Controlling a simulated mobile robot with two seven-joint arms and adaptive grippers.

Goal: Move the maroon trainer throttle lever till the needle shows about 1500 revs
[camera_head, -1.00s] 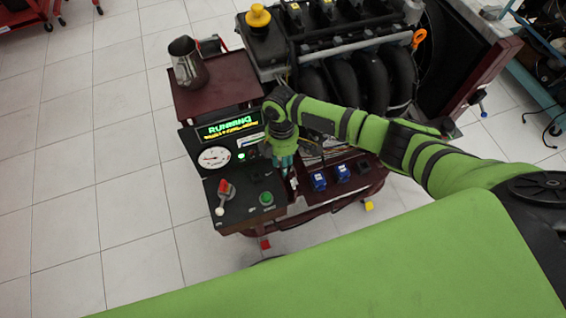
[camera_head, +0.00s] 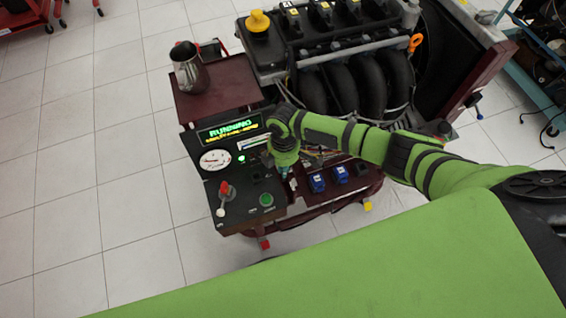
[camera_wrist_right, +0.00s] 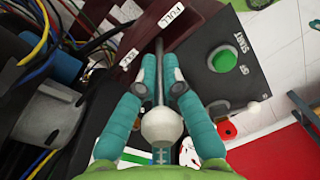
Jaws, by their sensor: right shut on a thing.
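The maroon trainer (camera_head: 213,88) carries a black control panel with a lit green display and a round white gauge (camera_head: 215,160). The gauge's needle is too small to read exactly. The throttle lever (camera_wrist_right: 159,65) shows in the right wrist view as a thin metal rod with a pale round knob (camera_wrist_right: 161,128). My right gripper (camera_wrist_right: 162,86) is shut on the rod, one teal finger on each side, with the knob between the fingers nearer the palm. In the head view my right gripper (camera_head: 284,171) and wrist largely hide the lever. My left gripper is not in view.
A FULL label (camera_wrist_right: 171,15) and another small label (camera_wrist_right: 128,58) lie beside the lever. A green button (camera_head: 266,200) and a red-tipped switch (camera_head: 225,189) sit nearby on the panel. A metal jug (camera_head: 189,68) stands on the trainer's top. Engine and cables lie close by.

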